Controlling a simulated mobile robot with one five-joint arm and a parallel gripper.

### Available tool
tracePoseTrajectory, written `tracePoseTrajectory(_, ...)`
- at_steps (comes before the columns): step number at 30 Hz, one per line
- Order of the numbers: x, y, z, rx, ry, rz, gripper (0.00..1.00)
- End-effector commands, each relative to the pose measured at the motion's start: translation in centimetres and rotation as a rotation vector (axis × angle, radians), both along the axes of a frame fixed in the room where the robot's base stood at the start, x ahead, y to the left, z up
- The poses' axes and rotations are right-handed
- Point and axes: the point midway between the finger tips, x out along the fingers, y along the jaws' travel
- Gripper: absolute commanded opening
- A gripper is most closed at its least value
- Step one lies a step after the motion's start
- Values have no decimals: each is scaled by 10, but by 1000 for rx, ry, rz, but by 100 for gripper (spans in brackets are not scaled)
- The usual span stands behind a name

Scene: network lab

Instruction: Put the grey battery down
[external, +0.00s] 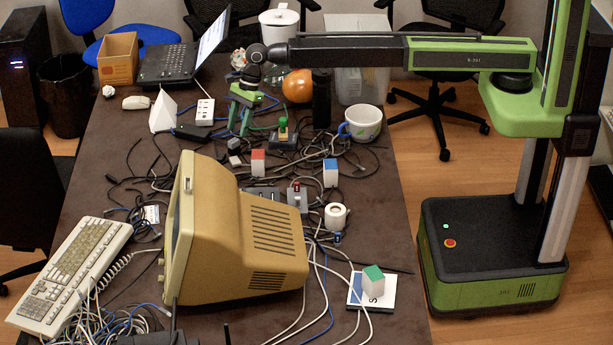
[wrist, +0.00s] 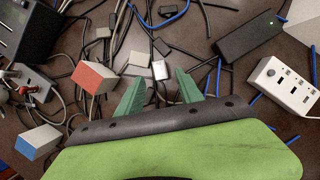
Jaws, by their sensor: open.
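My gripper (external: 239,133) points down over the far half of the dark table, its green fingers apart. In the wrist view the two fingers (wrist: 158,92) are spread with no object between them, only cables and table below. A small grey block (wrist: 137,60), which looks like the grey battery, lies among the cables just beyond the fingertips, beside a paler small block (wrist: 160,70). In the external view a small grey block (external: 234,143) lies just below the gripper. I cannot tell whether it is resting on a cable or flat on the table.
A red-topped white block (external: 258,162) and a blue-topped one (external: 330,172) stand nearby. A white power strip (external: 205,112), a black adapter (wrist: 246,38) and loose cables surround the gripper. An old beige monitor (external: 235,235) fills the near middle. A mug (external: 362,124) stands right.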

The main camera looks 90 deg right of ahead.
Motion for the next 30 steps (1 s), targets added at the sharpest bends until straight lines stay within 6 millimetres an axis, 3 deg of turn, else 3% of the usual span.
tracePoseTrajectory(1, -5, -4, 24, 0, 0, -1, 43)
tracePoseTrajectory(6, -13, -13, 50, 0, 0, 0, 43)
tracePoseTrajectory(18, -15, -15, 53, 0, 0, 0, 43)
tracePoseTrajectory(23, -16, -14, 80, 0, 0, 1, 43)
tracePoseTrajectory(26, -43, -14, 109, -5, 0, 4, 43)
tracePoseTrajectory(30, -100, -19, 134, -55, 4, 65, 43)
